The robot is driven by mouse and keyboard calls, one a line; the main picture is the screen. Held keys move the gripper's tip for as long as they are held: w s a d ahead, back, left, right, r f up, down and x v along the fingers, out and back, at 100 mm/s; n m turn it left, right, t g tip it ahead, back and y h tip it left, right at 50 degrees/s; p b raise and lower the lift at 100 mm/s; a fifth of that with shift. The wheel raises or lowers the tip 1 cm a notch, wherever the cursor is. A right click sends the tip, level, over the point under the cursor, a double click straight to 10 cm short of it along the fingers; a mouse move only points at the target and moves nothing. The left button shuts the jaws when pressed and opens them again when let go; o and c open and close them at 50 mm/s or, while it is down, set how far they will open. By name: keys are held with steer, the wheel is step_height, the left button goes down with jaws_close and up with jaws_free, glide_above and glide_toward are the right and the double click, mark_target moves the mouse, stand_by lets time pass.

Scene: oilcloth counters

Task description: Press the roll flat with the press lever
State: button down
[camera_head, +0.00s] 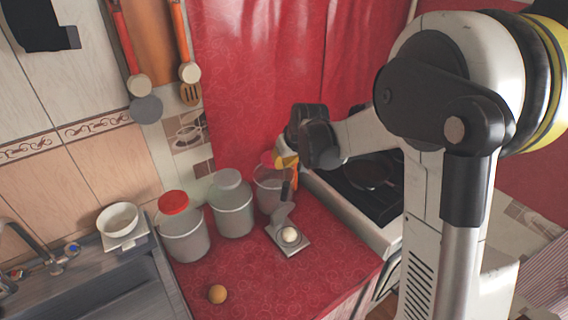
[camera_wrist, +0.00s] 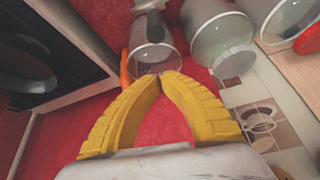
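The press (camera_head: 294,247) stands on the red counter, with a flat grey base and a raised lever (camera_head: 285,193) with a dark handle. A pale round roll (camera_head: 290,234) sits on its base, still ball-shaped. My gripper (camera_head: 286,166) is above and behind the press, near the clear jar, apart from the lever as far as I can tell. In the wrist view its yellow fingers (camera_wrist: 163,75) meet at their tips with nothing visible between them. A dark handle shows in front of the clear jar (camera_wrist: 153,58) there; the roll is not visible in that view.
A red-lidded jar (camera_head: 184,236), a grey-lidded jar (camera_head: 232,210) and a clear jar (camera_head: 268,196) line the back of the counter. A brown ball (camera_head: 217,294) lies at the front. The stove (camera_head: 352,222) is at right. The counter's front right is clear.

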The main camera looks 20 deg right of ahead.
mark_target(283, 202)
step_height(283, 202, down, 6)
steer(key=b, duration=0.2)
steer(key=shift+s, duration=0.4)
steer(key=shift+f, duration=0.1)
